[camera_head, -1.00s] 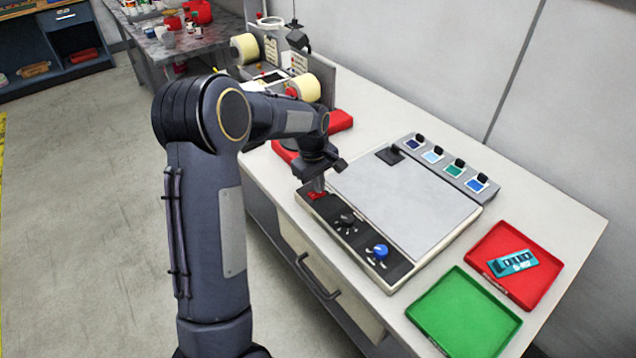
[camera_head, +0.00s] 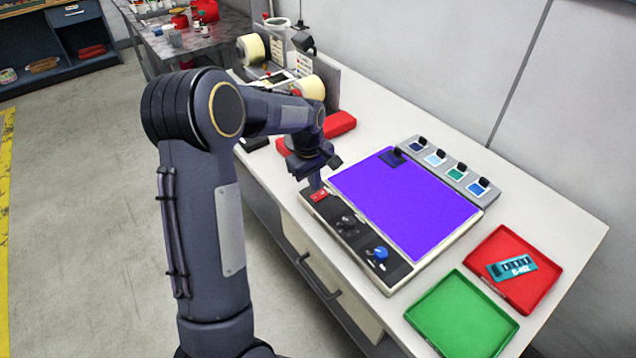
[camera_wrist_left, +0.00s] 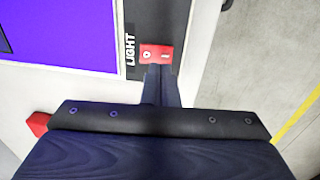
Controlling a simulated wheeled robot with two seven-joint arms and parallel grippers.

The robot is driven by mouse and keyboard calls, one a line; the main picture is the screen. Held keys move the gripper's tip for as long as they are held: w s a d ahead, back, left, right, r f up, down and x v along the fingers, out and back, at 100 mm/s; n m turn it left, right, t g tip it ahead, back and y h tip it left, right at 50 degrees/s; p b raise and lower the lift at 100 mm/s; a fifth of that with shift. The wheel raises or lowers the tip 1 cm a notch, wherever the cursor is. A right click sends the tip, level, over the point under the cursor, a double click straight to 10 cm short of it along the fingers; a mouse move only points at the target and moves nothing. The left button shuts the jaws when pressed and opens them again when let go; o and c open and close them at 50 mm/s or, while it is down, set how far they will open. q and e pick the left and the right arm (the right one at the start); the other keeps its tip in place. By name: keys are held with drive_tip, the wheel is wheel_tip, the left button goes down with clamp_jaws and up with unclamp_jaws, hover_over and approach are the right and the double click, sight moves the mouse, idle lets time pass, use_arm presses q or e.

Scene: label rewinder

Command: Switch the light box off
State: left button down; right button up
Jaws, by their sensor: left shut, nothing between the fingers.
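The light box (camera_head: 405,205) sits on the table, and its panel glows violet. Its dark control strip (camera_head: 335,215) runs along the near-left edge, with a black knob (camera_head: 347,223) and a blue knob (camera_head: 378,254). The red rocker switch (camera_head: 319,196) is at the strip's far end. In the left wrist view the switch (camera_wrist_left: 156,54) lies beside the word LIGHT. My left gripper (camera_head: 316,187) is shut and empty, pointing down at the switch. Its fingertips (camera_wrist_left: 162,72) overlap the switch's near edge; I cannot tell whether they touch it. My right gripper is not in view.
A holder with several colour samples (camera_head: 452,168) stands behind the box. A red tray (camera_head: 535,290) with a teal label piece (camera_head: 512,268) and an empty green tray (camera_head: 462,315) lie to the right. The rewinder with cream rolls (camera_head: 308,88) stands at the back left.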

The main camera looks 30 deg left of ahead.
use_arm(q)
wheel_tip(320, 180, up, 4)
drive_tip(key=b, duration=0.1)
wheel_tip(320, 180, up, 7)
drive_tip(key=b, duration=0.1)
hover_over(322, 192)
drive_tip(key=s+a, duration=0.1)
drive_tip(key=s, duration=0.2)
drive_tip(key=shift+s+a, duration=0.2)
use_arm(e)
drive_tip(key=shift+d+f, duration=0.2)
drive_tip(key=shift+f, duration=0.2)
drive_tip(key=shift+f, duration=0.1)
